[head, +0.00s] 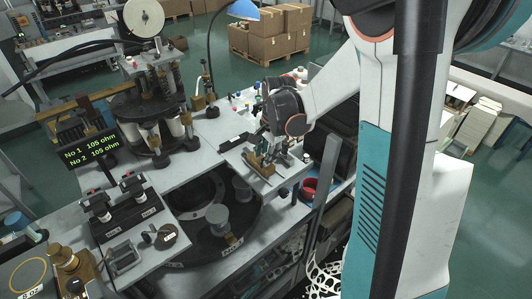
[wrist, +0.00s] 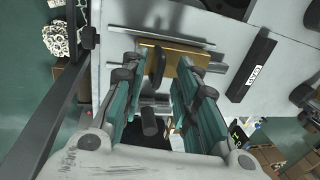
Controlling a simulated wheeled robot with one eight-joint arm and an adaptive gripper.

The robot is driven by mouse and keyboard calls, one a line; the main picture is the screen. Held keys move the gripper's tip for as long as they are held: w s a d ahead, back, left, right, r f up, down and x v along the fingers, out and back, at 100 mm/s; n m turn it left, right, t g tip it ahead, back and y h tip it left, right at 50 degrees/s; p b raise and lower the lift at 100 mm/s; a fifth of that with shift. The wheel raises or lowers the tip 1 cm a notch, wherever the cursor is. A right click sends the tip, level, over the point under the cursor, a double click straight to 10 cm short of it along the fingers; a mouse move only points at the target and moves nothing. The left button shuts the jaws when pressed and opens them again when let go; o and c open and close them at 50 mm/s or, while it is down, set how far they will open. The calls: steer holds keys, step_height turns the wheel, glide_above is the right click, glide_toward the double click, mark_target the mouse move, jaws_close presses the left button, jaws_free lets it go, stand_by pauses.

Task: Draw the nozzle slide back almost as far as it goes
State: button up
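The nozzle slide appears as a brass block (wrist: 180,57) on grey rails at the top middle of the wrist view. It also shows as a small brass piece (head: 257,161) on a light plate in the head view. A dark upright handle (wrist: 157,63) stands at the brass block, between the fingers in the wrist view. My gripper (wrist: 155,80) is open, with its teal fingers spread to either side of the handle. A clear gap shows on both sides. In the head view my gripper (head: 278,148) is over the slide and partly hides it.
A black labelled block (wrist: 253,68) lies right of the slide in the wrist view. A dark round turntable (head: 190,222) is set into the bench at front left of the slide. A grey post (head: 325,185) and red ring (head: 309,187) stand close by on the right.

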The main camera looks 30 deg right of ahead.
step_height(320, 180, up, 12)
steer(key=s, duration=0.2)
steer(key=shift+s+d+f, duration=0.15)
steer(key=shift+d, duration=0.05)
stand_by(0.5)
